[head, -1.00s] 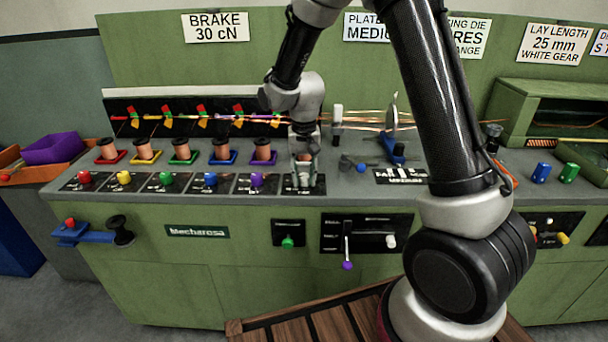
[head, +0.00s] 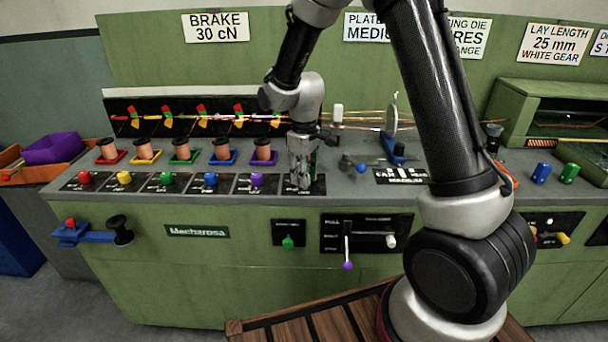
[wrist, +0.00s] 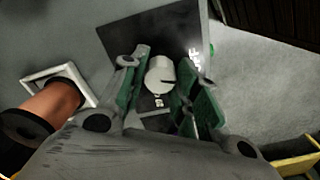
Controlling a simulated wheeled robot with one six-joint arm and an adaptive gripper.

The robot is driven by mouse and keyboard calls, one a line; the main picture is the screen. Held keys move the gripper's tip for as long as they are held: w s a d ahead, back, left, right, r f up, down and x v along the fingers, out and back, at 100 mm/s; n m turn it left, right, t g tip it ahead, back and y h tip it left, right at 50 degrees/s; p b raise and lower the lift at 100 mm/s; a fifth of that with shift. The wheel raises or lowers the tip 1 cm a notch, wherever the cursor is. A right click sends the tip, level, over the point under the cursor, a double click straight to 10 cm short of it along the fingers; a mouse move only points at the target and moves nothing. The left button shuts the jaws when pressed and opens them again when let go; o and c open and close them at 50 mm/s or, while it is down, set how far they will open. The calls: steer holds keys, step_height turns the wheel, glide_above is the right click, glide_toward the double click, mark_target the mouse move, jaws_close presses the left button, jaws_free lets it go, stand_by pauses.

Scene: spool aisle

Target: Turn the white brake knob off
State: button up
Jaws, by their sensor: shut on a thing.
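The white brake knob (wrist: 160,75) shows in the wrist view between the green-padded fingers of my gripper (wrist: 163,72). It stands on a black label plate (wrist: 175,25). A short dark line on the knob's top points to the right. White lettering that looks like "OFF" is on the plate to the upper right, partly behind a finger; other lettering below the knob is hard to read. In the head view my gripper (head: 301,180) reaches down onto the last plate of the row and hides the knob. It is shut on the knob.
A purple knob (head: 257,180) and several other coloured knobs line the panel to the left. Copper spools on coloured bases stand behind them, the purple-based one (head: 263,150) nearest. A blue-ball lever (head: 361,168) is to the right.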

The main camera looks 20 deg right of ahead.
steer(key=shift+n, duration=2)
steer(key=o, duration=1)
step_height(320, 180, up, 12)
steer(key=shift+r, duration=0.1)
